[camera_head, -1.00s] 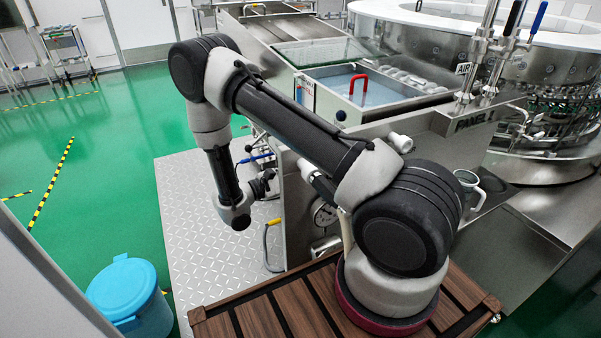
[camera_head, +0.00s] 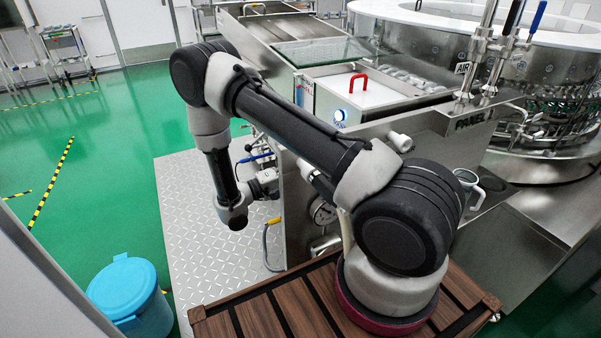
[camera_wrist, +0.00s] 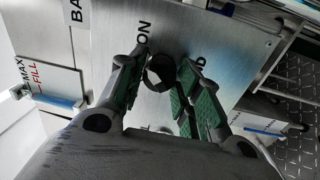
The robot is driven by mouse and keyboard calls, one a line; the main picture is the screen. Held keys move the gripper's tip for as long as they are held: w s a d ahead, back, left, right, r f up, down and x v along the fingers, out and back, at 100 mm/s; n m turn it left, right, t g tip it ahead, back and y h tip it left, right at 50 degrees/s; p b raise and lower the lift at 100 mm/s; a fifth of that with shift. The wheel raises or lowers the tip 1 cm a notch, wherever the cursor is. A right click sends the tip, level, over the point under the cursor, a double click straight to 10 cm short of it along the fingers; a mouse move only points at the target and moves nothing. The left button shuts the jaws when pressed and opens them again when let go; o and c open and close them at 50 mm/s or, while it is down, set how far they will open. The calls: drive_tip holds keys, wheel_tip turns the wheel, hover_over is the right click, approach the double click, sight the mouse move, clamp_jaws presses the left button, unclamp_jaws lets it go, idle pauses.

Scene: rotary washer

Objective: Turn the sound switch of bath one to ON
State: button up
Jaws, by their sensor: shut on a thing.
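The sound switch of bath one is a round black knob (camera_wrist: 160,72) on a brushed metal panel (camera_wrist: 115,25) in the wrist view. The panel carries black lettering; "BA" and "ON" are legible, the rest is partly hidden by the fingers. My gripper (camera_wrist: 163,82), with green pads, is shut on the knob, one finger on each side. I cannot tell exactly which way the knob points. In the head view my gripper (camera_head: 267,181) is against the left side of the machine, and the knob is hidden there.
A glass panel (camera_head: 325,50) lies behind. A blue bin (camera_head: 127,292) stands on the lower left.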

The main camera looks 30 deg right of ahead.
drive_tip(key=shift+f+m, duration=0.1)
drive_tip(key=shift+m, duration=0.6)
drive_tip(key=o, duration=1)
drive_tip(key=shift+w, duration=0.1)
drive_tip(key=shift+a, duration=0.1)
drive_tip(key=a, duration=1.1)
drive_tip(key=shift+a+f, duration=0.4)
